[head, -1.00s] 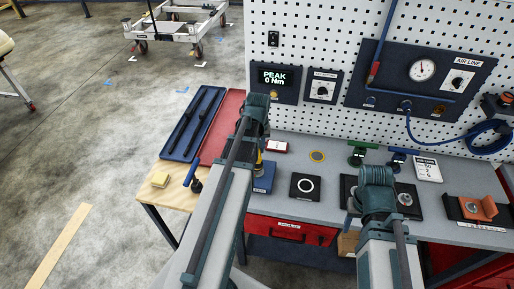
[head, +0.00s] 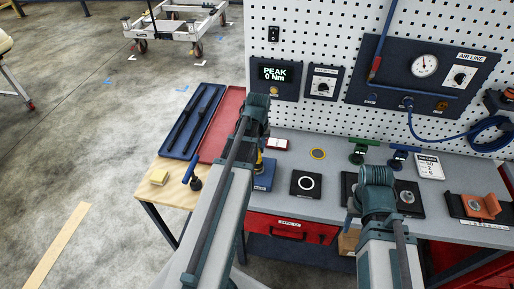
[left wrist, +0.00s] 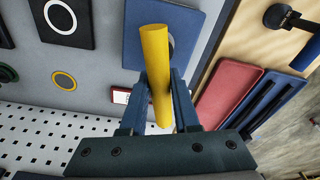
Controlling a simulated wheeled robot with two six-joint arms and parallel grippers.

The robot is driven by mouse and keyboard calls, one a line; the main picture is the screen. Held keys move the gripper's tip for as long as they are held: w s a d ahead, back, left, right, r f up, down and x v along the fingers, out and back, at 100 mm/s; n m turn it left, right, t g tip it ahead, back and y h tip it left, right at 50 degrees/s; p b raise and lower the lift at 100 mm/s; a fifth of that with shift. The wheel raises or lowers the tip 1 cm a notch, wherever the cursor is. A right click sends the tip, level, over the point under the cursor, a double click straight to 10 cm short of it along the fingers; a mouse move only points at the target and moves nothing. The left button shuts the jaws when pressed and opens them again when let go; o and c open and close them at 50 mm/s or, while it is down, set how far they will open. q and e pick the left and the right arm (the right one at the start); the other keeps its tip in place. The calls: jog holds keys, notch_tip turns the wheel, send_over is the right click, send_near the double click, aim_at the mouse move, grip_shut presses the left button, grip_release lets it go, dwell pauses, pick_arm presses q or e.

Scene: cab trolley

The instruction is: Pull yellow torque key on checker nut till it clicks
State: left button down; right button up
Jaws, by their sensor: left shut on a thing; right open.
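The yellow torque key (left wrist: 156,75) stands between the fingers of my left gripper (left wrist: 158,98), which is shut on it. In the head view my left gripper (head: 257,135) hides most of the key; only a bit of yellow shows below it. The checker is a blue block (head: 265,178) under the key, and its blue plate (left wrist: 135,35) shows in the left wrist view. A grey round part, perhaps the nut, is partly hidden behind the key. The display (head: 273,74) reads PEAK 0 Nm. My right gripper (head: 376,180) is open over the bench; its fingertips are mostly hidden.
A black pad with a white ring (head: 306,184) and a yellow ring (head: 318,153) lie right of the checker. Blue (head: 175,150) and red (head: 226,112) trays lie left. A blue-handled tool (head: 190,170) and yellow block (head: 158,177) sit on the wooden part.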

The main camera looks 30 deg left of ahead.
pick_arm(q)
jog(key=shift+f+b, duration=0.45)
jog(key=shift+f, duration=0.1)
jog(key=m, duration=0.5)
jog(key=shift+h, duration=0.3)
jog(key=m, duration=0.5)
jog(key=shift+h, duration=0.3)
jog(key=shift+m, duration=0.7)
jog(key=shift+r+p, duration=3.85)
jog(key=shift+r, duration=0.05)
